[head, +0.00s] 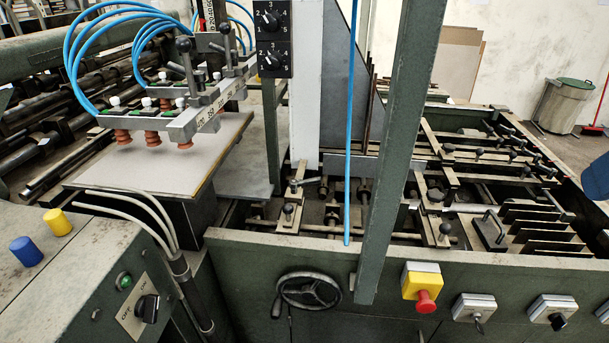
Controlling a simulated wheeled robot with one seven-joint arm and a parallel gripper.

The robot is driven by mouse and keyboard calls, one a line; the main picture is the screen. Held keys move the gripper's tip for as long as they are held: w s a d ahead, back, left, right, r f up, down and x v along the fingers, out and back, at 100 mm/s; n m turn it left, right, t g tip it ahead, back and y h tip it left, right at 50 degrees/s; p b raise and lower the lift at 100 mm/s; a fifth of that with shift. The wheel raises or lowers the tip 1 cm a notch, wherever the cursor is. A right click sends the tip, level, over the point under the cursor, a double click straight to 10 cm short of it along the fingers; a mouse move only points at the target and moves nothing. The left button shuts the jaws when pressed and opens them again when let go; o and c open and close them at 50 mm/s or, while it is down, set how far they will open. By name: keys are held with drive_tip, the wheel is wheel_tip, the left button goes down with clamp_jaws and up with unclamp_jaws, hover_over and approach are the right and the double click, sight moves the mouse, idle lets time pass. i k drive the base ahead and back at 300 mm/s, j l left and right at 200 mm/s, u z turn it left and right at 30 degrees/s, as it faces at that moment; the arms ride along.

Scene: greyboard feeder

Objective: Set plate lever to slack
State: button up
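No part in the head view is readably marked as the plate lever, and I see no "slack" label. A small clamp lever with a dark arm (307,182) sits on the near left rail of the feeder bed. A dark plate with a raised handle (489,229) lies on the bed at the right. Several black ball-knob levers, one of them upright (444,232), stand along the bed's rails. I cannot tell which of these is the plate lever or how it is set. My gripper is not in view; a dark blue rounded shape is cut off at the right edge.
A green post (398,150) and blue hose (349,120) cross in front of the bed. The front panel carries a handwheel (309,290), a red stop button (425,301) and switches (553,310). Suction cups (153,138) hang over a greyboard stack (140,178) at left.

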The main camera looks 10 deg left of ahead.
sight(294, 184)
drive_tip(key=k+l, duration=0.1)
drive_tip(key=l, duration=0.75)
drive_tip(key=u, duration=1.75)
drive_tip(key=i+l, duration=0.1)
drive_tip(key=l, duration=0.15)
